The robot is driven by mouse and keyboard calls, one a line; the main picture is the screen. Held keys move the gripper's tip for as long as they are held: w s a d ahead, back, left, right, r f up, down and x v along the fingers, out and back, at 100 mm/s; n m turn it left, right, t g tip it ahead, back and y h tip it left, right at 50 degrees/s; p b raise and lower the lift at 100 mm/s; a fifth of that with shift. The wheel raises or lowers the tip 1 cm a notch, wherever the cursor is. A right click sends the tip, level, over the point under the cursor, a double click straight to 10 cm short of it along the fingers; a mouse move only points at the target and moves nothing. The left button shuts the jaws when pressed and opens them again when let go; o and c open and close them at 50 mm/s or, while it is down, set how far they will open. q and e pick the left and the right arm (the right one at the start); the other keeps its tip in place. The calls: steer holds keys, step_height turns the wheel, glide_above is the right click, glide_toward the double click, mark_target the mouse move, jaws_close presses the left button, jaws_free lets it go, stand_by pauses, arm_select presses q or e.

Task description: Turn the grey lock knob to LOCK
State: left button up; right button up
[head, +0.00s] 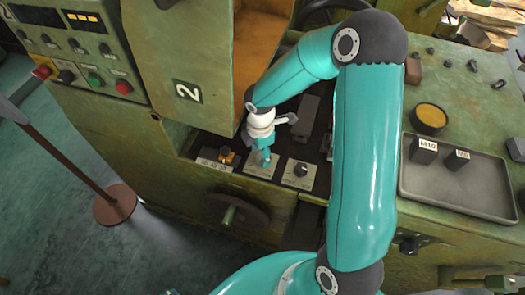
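A row of small label plates lies on the dark ledge of the green machine. My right gripper (265,157) points down at the middle plate (254,168), with its fingertips at or just above it. Any knob there is hidden by the fingers, so I cannot tell whether they touch or grip one. The right plate (294,181) carries a small dark round knob (301,170). I cannot read the plates' lettering or make out which knob is the grey lock knob. My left gripper is out of view.
An orange-and-black switch (226,156) sits left of the gripper. A handwheel (237,215) juts out below the plates. A control panel with coloured buttons (95,79) is at upper left.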

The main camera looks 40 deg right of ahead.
mark_target(260, 156)
steer(key=shift+s+a, duration=0.1)
steer(key=shift+a, duration=0.05)
step_height(260, 156, up, 12)
stand_by(0.7)
steer(key=shift+f, duration=0.1)
